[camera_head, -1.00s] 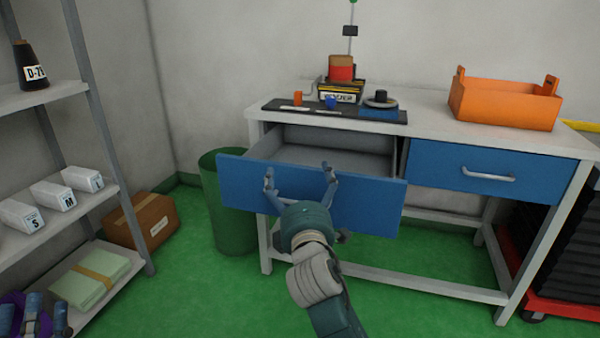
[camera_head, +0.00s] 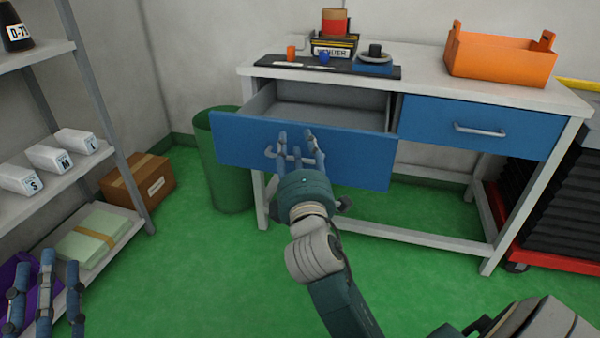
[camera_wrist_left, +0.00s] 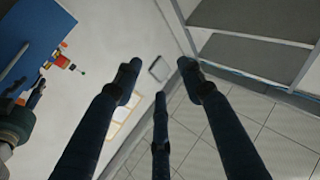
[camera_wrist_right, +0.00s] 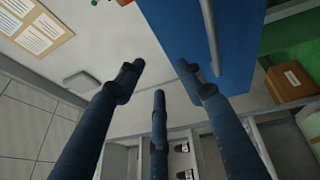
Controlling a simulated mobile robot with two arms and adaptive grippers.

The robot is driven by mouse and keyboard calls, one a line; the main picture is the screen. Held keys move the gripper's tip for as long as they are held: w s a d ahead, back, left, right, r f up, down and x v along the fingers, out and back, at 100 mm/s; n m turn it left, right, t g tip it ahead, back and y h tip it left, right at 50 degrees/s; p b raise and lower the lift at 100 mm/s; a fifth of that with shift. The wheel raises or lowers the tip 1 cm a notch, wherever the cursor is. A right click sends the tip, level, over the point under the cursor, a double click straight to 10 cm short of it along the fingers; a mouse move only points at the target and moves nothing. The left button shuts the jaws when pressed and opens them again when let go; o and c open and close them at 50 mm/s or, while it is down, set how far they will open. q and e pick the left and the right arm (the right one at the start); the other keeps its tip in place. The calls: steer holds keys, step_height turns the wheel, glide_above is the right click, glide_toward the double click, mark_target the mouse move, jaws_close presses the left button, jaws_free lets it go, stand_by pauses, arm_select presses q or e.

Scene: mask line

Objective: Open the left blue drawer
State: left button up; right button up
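The left blue drawer (camera_head: 235,140) of the white workbench is pulled out, and its grey inside shows in the head view. Its blue front also shows in the right wrist view (camera_wrist_right: 240,60), with a bar handle (camera_wrist_right: 211,35) on it. My right gripper (camera_head: 300,150) is in front of the drawer front. Its fingertips are apart with nothing between them in the right wrist view (camera_wrist_right: 158,72), and the handle lies to the right of them. My left gripper (camera_head: 45,275) is at the lower left by the shelf, fingers apart and empty.
The right blue drawer (camera_head: 540,132) is shut. An orange crate (camera_head: 500,60) and a black tray (camera_head: 290,67) stand on the workbench (camera_head: 430,82). A green bin (camera_head: 225,180) is left of the open drawer. A shelf rack (camera_head: 85,80) and cardboard box (camera_head: 137,185) are further left.

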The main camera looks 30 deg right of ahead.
arm_select(q)
steer(key=s+r+t, duration=0.1)
steer(key=s+r+t+b, duration=0.1)
steer(key=r, duration=0.1)
steer(key=shift+a+r, duration=0.1)
steer(key=shift+r, duration=0.15)
arm_select(e)
steer(key=f+v, duration=0.1)
steer(key=v, duration=0.6)
steer(key=shift+f, duration=0.35)
steer(key=shift+w, duration=0.1)
arm_select(q)
steer(key=shift+w+f+g+p, duration=0.15)
steer(key=shift+w+f+g, duration=0.2)
steer(key=shift+f, duration=0.25)
steer(key=shift+w+f+g+p, duration=0.15)
steer(key=shift+w+f+g, duration=0.2)
steer(key=shift+f, duration=0.2)
